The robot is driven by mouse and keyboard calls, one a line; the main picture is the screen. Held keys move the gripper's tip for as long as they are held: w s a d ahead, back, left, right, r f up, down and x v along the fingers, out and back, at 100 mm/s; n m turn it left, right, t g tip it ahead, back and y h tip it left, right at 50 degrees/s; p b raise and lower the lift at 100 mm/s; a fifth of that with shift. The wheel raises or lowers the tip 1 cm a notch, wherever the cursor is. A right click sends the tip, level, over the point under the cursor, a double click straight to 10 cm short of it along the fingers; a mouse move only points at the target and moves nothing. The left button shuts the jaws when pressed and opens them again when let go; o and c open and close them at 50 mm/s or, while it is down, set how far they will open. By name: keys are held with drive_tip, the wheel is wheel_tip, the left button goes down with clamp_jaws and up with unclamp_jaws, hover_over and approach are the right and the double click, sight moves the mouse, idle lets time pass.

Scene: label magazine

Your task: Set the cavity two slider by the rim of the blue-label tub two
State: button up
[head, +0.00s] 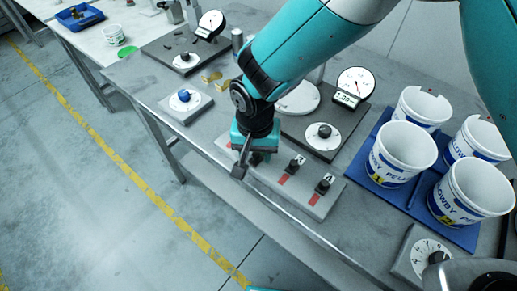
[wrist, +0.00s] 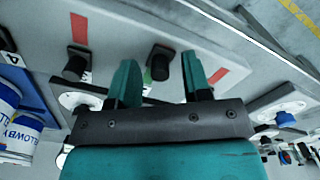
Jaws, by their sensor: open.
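The slider panel (head: 312,200) lies along the table's front edge, with black slider knobs and red strips. Two knobs show clear of my gripper, a nearer one (head: 297,165) and one farther right (head: 323,187); the panel's left end is covered by my gripper (head: 250,158). In the wrist view my gripper (wrist: 160,82) is open, with a black knob (wrist: 161,60) between and beyond its teal fingers; contact cannot be told. Another knob (wrist: 76,62) is left of the fingers. I cannot read which is cavity two. A blue-label tub with a yellow mark, apparently two (head: 472,190), stands front right.
Other white tubs (head: 405,150) stand on a blue mat (head: 412,205). Dial gauges (head: 354,84), a blue-knob block (head: 184,100) and a front-right dial (head: 425,255) surround the panel. A rail (head: 295,230) runs along the front edge. The floor in front is clear.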

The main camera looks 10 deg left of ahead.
drive_tip(key=shift+f, duration=0.1)
clamp_jaws()
drive_tip(key=shift+w+d, duration=0.5)
drive_tip(key=shift+w, duration=0.35)
drive_tip(key=shift+w+d, duration=0.5)
drive_tip(key=shift+w, duration=0.35)
unclamp_jaws()
drive_tip(key=shift+r, duration=0.2)
wheel_tip(320, 180, up, 17)
drive_tip(key=b, duration=0.3)
